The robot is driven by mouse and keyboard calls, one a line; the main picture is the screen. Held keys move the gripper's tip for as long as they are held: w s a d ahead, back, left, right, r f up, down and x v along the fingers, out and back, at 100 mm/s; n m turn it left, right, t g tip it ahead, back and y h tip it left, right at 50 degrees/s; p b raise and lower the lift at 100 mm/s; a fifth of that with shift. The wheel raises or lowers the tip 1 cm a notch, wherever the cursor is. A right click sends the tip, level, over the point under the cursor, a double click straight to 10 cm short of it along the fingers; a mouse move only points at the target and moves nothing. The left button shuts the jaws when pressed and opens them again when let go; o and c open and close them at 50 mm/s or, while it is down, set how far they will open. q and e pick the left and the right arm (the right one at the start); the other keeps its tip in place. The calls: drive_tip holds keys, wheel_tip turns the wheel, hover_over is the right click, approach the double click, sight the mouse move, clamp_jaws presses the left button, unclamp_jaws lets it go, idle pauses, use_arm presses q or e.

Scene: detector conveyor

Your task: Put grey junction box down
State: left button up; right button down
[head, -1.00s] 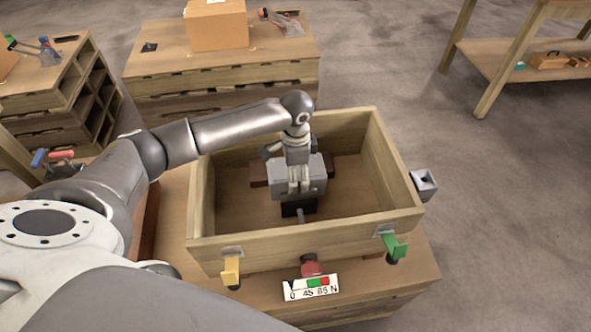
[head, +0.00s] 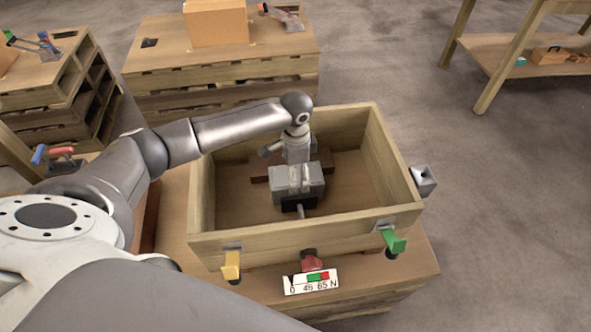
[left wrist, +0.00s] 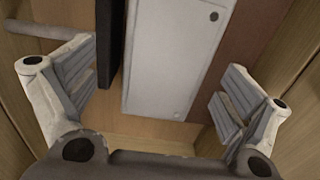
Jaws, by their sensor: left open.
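The grey junction box (head: 284,187) is inside the wooden crate (head: 258,245), near the middle of its floor. A black part with a short grey rod shows at its front. My left gripper (head: 298,182) reaches down into the crate over the box. In the left wrist view the grey box (left wrist: 175,55) lies between the two spread fingers of my left gripper (left wrist: 155,92), with gaps on both sides. A dark red-brown block (head: 320,162) lies behind the box. My right gripper is not seen.
The crate has a yellow latch (head: 231,266) and a green latch (head: 393,241) on its front, with a force scale (head: 312,282) below. A grey bracket (head: 424,181) sticks out at right. A cardboard box (head: 215,22) stands on the pallet table behind.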

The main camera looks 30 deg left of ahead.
use_arm(q)
wheel_tip(320, 180, up, 13)
drive_tip(key=shift+r, duration=0.15)
idle(0.4)
idle(1.2)
